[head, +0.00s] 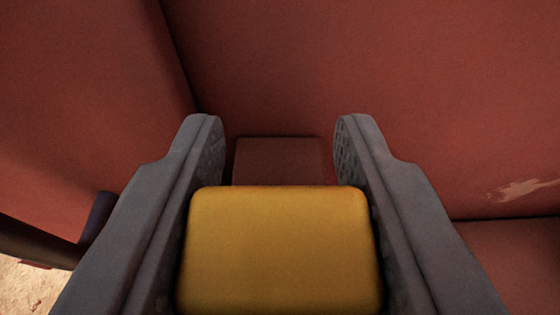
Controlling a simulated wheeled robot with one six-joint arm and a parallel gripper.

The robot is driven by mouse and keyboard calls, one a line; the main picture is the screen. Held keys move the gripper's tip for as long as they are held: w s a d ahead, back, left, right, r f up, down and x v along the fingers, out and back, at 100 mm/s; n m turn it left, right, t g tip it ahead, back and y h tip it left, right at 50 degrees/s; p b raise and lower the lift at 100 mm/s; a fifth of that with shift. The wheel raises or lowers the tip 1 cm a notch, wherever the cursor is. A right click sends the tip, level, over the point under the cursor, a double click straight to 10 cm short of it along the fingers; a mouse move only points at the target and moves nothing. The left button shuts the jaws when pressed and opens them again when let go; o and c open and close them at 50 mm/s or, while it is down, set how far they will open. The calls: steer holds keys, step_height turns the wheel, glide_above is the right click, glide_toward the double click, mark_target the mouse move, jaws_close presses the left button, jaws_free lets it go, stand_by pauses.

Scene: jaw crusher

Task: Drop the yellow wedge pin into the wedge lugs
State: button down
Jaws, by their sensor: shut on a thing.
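My gripper (279,150) comes in from the bottom of the head view. Its two grey fingers are shut on the yellow wedge pin (280,250), which fills the space between them at the lower middle. Only one yellow face of the pin shows; the rest of it is hidden. Beyond the fingertips, a small dark red block (280,160) shows between the fingers. I cannot tell whether it is part of the wedge lugs. No opening for the pin can be made out.
A large red wall (400,80) fills the back, with a pale scuff at right. Another red panel (80,90) stands close at left. A dark cylindrical part (98,215) and sandy ground (28,285) show at lower left. A red ledge (515,255) lies at lower right.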

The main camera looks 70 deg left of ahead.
steer(key=shift+f, duration=0.3)
steer(key=c, duration=0.9)
jaws_free()
steer(key=shift+d, duration=0.15)
steer(key=v, duration=1.7)
steer(key=shift+d, duration=0.1)
